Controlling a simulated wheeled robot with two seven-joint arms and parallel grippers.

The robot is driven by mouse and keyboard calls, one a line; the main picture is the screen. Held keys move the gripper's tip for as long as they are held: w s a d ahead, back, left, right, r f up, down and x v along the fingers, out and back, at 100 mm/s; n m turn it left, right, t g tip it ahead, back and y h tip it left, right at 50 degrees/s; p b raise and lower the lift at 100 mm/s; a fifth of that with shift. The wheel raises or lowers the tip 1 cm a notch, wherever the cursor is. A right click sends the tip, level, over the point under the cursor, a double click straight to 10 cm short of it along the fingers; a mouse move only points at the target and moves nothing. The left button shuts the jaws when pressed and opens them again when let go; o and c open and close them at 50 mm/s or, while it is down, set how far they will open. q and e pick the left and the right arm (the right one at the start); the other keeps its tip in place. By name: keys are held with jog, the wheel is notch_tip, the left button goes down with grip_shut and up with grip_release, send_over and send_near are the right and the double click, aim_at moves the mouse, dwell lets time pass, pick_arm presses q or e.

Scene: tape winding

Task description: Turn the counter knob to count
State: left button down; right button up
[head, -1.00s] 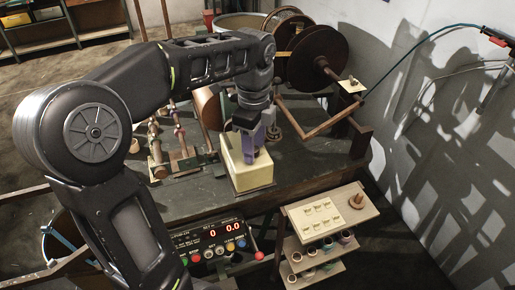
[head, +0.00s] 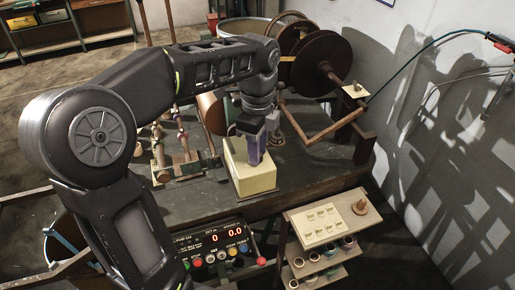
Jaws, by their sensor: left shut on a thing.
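My left gripper (head: 253,152) points down at the top of a cream box (head: 254,181) on the dark workbench. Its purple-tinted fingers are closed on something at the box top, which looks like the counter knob. The knob itself is hidden behind the fingers and wrist. A control panel (head: 215,250) at the front of the bench has a red display (head: 228,235) reading 0 and 0.0. My right gripper is out of view.
A large brown reel (head: 318,62) on a wooden frame stands behind and right of the box. Wooden posts with spools (head: 183,143) stand to the left. A small shelf cart (head: 329,218) stands at front right, beside the grey wall.

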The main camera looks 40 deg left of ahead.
pick_arm(q)
jog(key=shift+n, duration=0.5)
jog(key=n, duration=0.3)
jog(key=shift+n, duration=0.3)
jog(key=n, duration=0.4)
jog(key=shift+n+b, duration=0.3)
jog(key=shift+b, duration=0.05)
jog(key=n, duration=0.8)
jog(key=shift+n, duration=0.3)
jog(key=c, duration=1.2)
grip_release()
